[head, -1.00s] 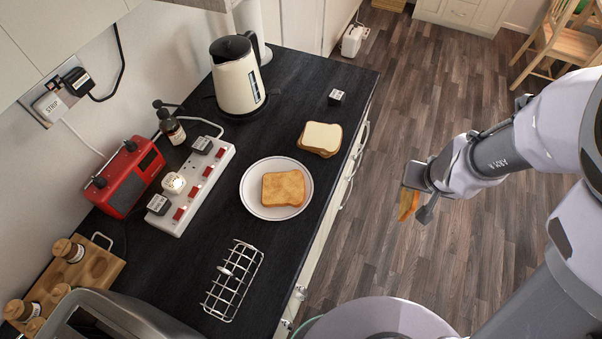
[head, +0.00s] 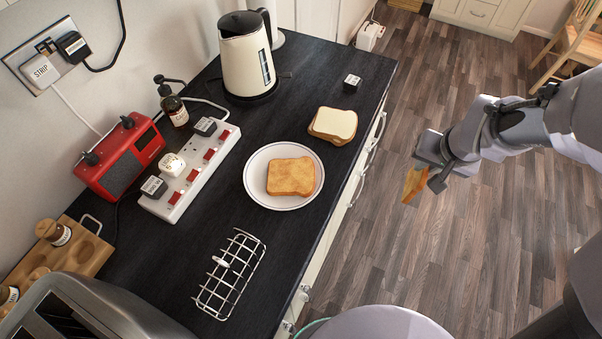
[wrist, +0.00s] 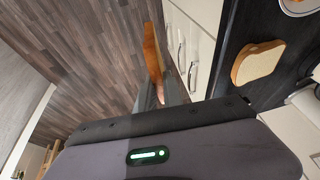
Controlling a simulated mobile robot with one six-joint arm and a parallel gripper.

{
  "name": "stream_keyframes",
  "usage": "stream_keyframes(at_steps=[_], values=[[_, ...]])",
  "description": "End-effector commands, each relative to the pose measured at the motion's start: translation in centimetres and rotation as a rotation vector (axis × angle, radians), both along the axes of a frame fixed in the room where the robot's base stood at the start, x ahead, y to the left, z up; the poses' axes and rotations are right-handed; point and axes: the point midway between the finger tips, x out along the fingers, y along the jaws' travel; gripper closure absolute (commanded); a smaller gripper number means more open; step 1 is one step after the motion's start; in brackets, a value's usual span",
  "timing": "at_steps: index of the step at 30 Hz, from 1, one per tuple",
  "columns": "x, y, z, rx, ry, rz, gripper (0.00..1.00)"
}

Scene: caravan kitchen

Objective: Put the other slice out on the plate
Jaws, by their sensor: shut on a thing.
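My gripper (head: 430,178) is shut on a toasted slice (head: 413,185), held edge-on over the floor, to the right of the worktop. The held slice also shows in the wrist view (wrist: 153,52), jutting out past the gripper body. The white plate (head: 256,183) lies on the dark worktop with one toasted slice (head: 291,176) flat on it. The held slice is apart from the plate, at some distance to its right.
Pale bread slices (head: 333,123) lie behind the plate near the worktop edge. A wire toast rack (head: 230,275), a power strip (head: 190,172), a red radio (head: 120,160), a kettle (head: 247,60) and a toaster (head: 75,315) stand around. Cabinet handles line the worktop's front.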

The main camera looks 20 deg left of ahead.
Motion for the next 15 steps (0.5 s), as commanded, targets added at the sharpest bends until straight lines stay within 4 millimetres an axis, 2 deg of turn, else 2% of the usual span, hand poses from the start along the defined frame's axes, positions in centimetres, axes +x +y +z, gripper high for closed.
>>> stream_keyframes(at_steps=[5, 8, 15], values=[[-0.8, 4.5, 1.1, 0.117, 0.03, -0.042, 1.0], [-1.5, 7.9, 2.0, 0.212, 0.054, -0.072, 1.0], [-4.4, 18.2, 5.9, 0.52, 0.111, -0.153, 1.0]])
